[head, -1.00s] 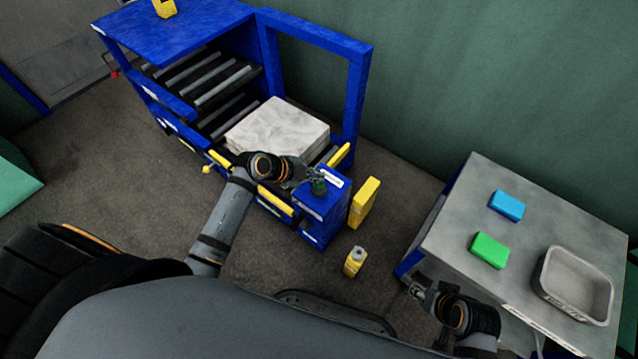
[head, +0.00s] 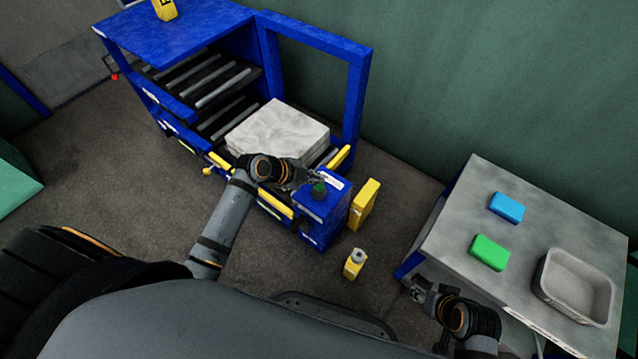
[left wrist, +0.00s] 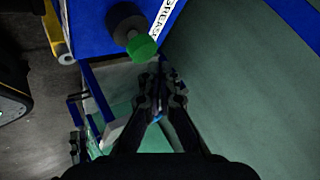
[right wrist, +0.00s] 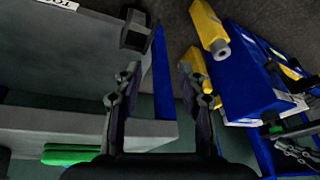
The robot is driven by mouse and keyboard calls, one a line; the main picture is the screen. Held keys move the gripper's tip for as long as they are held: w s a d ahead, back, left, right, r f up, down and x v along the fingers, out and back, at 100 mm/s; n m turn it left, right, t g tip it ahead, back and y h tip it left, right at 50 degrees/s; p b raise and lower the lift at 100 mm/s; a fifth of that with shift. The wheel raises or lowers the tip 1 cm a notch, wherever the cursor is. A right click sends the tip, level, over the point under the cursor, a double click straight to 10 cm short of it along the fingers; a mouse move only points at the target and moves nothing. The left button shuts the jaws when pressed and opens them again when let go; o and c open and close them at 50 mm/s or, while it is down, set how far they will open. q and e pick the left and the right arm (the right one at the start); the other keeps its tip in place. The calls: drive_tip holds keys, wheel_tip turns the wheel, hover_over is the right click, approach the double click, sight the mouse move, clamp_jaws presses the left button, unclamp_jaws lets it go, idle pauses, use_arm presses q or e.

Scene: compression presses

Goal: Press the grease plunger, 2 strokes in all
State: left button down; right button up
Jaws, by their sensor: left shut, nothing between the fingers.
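The grease plunger (head: 319,189), a dark cylinder with a green knob, stands on a blue box at the right end of the press. It also shows in the left wrist view (left wrist: 142,48) beside a white GREASE label (left wrist: 167,18). My left gripper (head: 312,177) is shut and empty, with its fingertips close to the knob. In the left wrist view the fingertips (left wrist: 157,75) lie just below and right of the green knob; I cannot tell whether they touch it. My right gripper (head: 421,293) is open and empty beside the grey table; it shows in the right wrist view (right wrist: 158,78).
The blue press frame (head: 318,38) holds rollers and a pale block (head: 278,132). A yellow box (head: 364,205) and a yellow bottle (head: 354,263) stand right of the press. The grey table (head: 480,200) carries a blue block (head: 507,207), a green block (head: 490,252) and a tray (head: 545,283).

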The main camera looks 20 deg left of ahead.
use_arm(q)
drive_tip(key=shift+f, duration=0.1)
drive_tip(key=shift+f, duration=0.35)
drive_tip(key=shift+f+b, duration=0.95)
idle(1.1)
drive_tip(key=shift+r, duration=0.1)
drive_tip(key=shift+r+p, duration=1.2)
drive_tip(key=shift+r, duration=0.05)
wheel_tip(320, 180, up, 5)
drive_tip(key=p, duration=0.4)
drive_tip(key=shift+r+p, duration=0.1)
drive_tip(key=shift+p, duration=0.25)
